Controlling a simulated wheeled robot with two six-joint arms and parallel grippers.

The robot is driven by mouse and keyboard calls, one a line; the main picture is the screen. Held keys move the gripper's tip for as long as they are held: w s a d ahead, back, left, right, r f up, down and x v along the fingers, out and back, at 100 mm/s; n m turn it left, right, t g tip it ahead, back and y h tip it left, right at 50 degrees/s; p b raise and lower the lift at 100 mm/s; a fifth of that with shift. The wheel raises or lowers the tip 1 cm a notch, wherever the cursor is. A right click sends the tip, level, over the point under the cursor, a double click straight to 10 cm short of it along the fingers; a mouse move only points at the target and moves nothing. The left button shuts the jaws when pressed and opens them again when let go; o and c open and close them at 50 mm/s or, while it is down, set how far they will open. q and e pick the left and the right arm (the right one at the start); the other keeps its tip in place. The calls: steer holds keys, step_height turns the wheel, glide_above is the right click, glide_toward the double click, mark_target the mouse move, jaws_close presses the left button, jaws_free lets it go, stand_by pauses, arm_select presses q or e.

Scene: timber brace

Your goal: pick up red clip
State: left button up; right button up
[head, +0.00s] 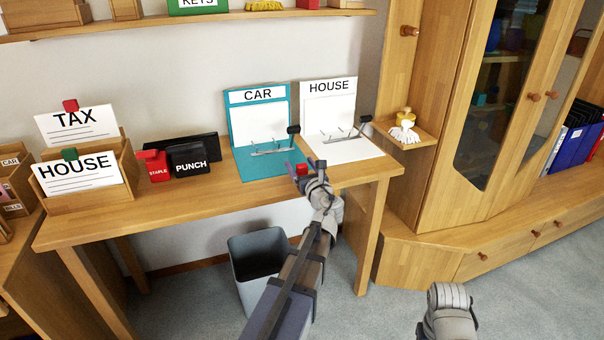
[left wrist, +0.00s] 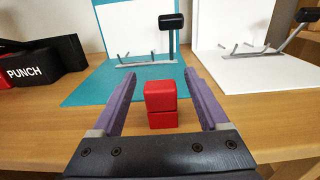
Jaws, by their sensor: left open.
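A red clip (left wrist: 160,96), a small block in two stacked parts, is near the table's front edge in the left wrist view. It also shows in the head view (head: 302,169), just beyond my left gripper. My left gripper (left wrist: 159,84) is open, with one purple finger on each side of the clip and a gap on both sides. Another small red clip (head: 70,105) sits on top of the TAX card at the left of the table. My right gripper is not in view; only part of my right arm shows at bottom right.
The teal CAR board (head: 241,160) and white HOUSE board (head: 350,152) lie behind the clip, with metal clip mechanisms. The black punch (head: 188,158) and red stapler (head: 157,167) stand left. A grey bin (head: 262,258) is below the table (head: 200,208). A cabinet stands right.

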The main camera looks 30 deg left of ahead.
arm_select(q)
steer(key=shift+x, duration=1.15)
steer(key=shift+c, duration=0.4)
steer(key=shift+d, duration=0.1)
jaws_close()
